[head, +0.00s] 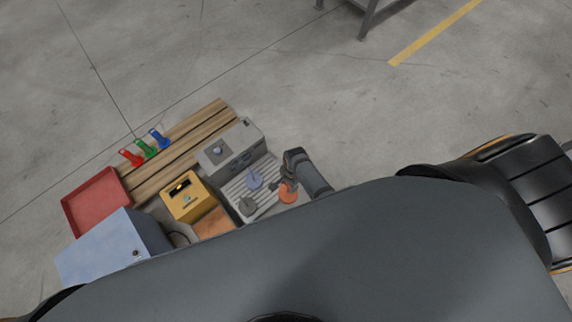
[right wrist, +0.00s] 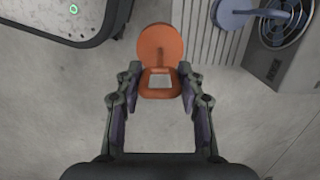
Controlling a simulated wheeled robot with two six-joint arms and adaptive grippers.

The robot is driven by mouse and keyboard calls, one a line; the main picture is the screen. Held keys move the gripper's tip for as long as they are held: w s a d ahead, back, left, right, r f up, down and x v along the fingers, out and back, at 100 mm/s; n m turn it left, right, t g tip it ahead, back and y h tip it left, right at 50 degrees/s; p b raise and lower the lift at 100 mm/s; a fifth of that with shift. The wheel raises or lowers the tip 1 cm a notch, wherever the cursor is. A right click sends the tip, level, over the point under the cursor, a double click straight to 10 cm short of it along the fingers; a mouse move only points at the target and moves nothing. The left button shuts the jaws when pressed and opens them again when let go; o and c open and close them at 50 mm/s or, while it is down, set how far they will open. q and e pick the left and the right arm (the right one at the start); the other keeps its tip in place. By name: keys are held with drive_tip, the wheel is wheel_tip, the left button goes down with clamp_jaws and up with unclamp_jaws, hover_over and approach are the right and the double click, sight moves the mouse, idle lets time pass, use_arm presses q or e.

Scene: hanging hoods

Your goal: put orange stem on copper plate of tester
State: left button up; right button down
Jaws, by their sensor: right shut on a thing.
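The orange stem (head: 288,194) has a round disc and a blocky end. In the right wrist view its blocky end (right wrist: 160,82) is between the fingers of my right gripper (right wrist: 159,84), which is shut on it. In the head view my right gripper (head: 283,186) is at the right end of the grey ribbed rack (head: 266,207). I cannot tell whether the stem touches the rack. The yellow tester (head: 188,203) stands left of the rack, with a bare copper plate (head: 212,223) at its front. My left gripper is not in view.
A blue stem (head: 254,179) and a dark grey stem (head: 247,205) are on the rack. A grey machine (head: 230,147) stands behind it. Red, green and blue tags (head: 146,148) lie by wooden slats (head: 180,149). A red tray (head: 97,202) and a pale blue box (head: 112,251) are left.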

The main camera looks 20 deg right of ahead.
use_arm(q)
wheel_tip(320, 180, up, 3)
drive_tip(key=shift+p, duration=0.85)
use_arm(e)
drive_tip(key=s, duration=0.1)
drive_tip(key=s+r, duration=0.1)
drive_tip(key=shift+s+a+r, duration=0.15)
drive_tip(key=shift+s+a, duration=0.05)
drive_tip(key=shift+s, duration=0.2)
